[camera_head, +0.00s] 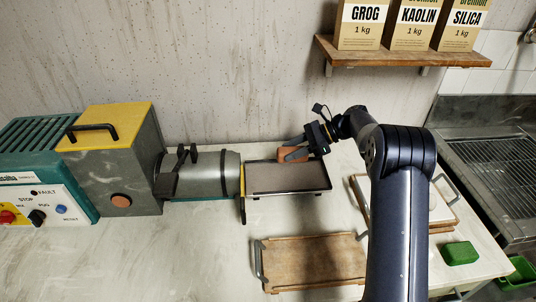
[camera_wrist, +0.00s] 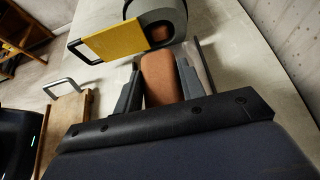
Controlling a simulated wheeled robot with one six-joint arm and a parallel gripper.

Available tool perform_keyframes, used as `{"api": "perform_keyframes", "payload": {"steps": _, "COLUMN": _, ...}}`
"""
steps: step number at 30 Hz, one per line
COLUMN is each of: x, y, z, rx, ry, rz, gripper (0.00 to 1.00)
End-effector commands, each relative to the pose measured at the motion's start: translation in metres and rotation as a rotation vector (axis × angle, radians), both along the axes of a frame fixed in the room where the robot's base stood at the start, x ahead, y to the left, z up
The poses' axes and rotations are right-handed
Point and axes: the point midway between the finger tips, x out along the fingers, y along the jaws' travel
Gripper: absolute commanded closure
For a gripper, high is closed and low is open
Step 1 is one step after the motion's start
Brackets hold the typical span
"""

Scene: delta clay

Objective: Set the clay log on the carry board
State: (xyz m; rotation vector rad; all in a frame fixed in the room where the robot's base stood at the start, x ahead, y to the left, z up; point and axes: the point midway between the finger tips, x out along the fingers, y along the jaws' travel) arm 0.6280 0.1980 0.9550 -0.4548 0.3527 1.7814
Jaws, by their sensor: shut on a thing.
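The clay log (camera_wrist: 160,77) is a reddish-brown block between the two fingers of my gripper (camera_wrist: 158,85) in the wrist view. My gripper is shut on it. In the head view the clay log (camera_head: 292,154) shows at my gripper (camera_head: 296,150), over the far right part of the dark outfeed tray; I cannot tell how high it is. The carry board (camera_head: 312,262) is a brown wooden board with metal handles, lying bare on the table nearer the front. Its edge and a handle also show at the left of the wrist view (camera_wrist: 66,130).
The extruder machine (camera_head: 202,175) with a yellow-edged mouth stands left of the outfeed tray (camera_head: 288,180). Another handled board with a pale top (camera_head: 442,208) lies partly behind my arm. A green block (camera_head: 460,253) is at right. A shelf (camera_head: 400,55) with several bags hangs above.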

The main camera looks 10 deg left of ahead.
Motion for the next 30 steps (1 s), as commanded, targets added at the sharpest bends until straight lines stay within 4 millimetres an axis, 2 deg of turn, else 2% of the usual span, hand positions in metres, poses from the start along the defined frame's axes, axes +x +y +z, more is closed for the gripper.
{"api": "perform_keyframes", "payload": {"steps": 1, "x": 0.005, "y": -0.016, "z": -0.001, "rx": 0.002, "ry": -0.003, "rz": -0.005, "gripper": 0.94}}
{"api": "perform_keyframes", "payload": {"steps": 6, "x": 0.015, "y": -0.054, "z": -0.001, "rx": 0.001, "ry": -0.002, "rz": -0.002, "gripper": 0.94}}
{"api": "perform_keyframes", "payload": {"steps": 12, "x": 0.021, "y": -0.078, "z": 0.000, "rx": 0.001, "ry": -0.001, "rz": 0.000, "gripper": 0.94}}
{"api": "perform_keyframes", "payload": {"steps": 17, "x": 0.022, "y": -0.084, "z": 0.002, "rx": 0.001, "ry": -0.002, "rz": -0.006, "gripper": 0.94}}
{"api": "perform_keyframes", "payload": {"steps": 22, "x": 0.025, "y": -0.076, "z": 0.017, "rx": 0.002, "ry": -0.004, "rz": -0.085, "gripper": 0.94}}
{"api": "perform_keyframes", "payload": {"steps": 26, "x": 0.029, "y": -0.069, "z": 0.037, "rx": 0.002, "ry": -0.003, "rz": -0.236, "gripper": 0.94}}
{"api": "perform_keyframes", "payload": {"steps": 30, "x": 0.033, "y": -0.072, "z": 0.054, "rx": 0.001, "ry": -0.002, "rz": -0.444, "gripper": 0.94}}
